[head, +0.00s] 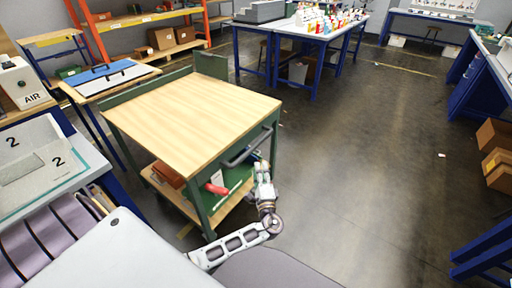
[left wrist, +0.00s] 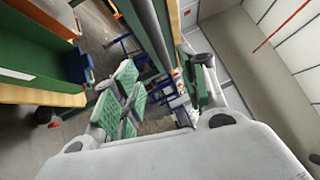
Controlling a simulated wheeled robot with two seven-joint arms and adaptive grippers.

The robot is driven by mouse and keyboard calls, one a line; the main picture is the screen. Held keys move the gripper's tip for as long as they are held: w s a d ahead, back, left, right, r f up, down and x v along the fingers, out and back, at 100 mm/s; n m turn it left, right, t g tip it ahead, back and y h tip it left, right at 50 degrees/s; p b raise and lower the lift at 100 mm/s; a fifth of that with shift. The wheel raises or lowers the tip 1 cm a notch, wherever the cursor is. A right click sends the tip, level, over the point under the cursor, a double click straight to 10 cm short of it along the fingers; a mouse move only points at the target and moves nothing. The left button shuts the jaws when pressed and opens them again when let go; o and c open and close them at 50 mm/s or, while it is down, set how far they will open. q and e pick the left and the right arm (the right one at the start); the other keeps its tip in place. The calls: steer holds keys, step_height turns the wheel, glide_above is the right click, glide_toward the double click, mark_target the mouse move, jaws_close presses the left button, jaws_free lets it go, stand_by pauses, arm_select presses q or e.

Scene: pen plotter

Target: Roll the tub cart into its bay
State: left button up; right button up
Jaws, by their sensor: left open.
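A green-framed cart (head: 190,120) with a bare wooden top stands in front of me; no tub shows on it. A dark bar handle (head: 250,146) is fixed to its right side. My left gripper (head: 263,168) is close beside and below the handle, at the cart's near right corner. In the left wrist view my left gripper (left wrist: 165,88) has its green-padded fingers spread apart. A green post and a wooden edge show behind them. I cannot tell whether the gripper touches the cart. No marked bay is clearly visible. My right gripper is out of view.
The cart's lower shelf holds a brown box (head: 168,174) and a red item (head: 216,189). Cardboard boxes (head: 496,150) sit at the right. The floor (head: 370,160) right of the cart is open.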

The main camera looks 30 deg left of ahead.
mark_target(256, 147)
arm_select(q)
steer(key=shift+w, duration=0.1)
steer(key=x, duration=1.2)
steer(key=shift+w+a+b, duration=0.1)
steer(key=shift+a+b, duration=0.05)
steer(key=shift+b, duration=0.2)
steer(key=shift+w+a, duration=0.4)
steer(key=shift+w, duration=0.1)
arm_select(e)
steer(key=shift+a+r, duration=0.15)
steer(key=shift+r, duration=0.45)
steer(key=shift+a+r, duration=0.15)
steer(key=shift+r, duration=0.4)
arm_select(q)
steer(key=shift+c, duration=0.2)
jaws_close()
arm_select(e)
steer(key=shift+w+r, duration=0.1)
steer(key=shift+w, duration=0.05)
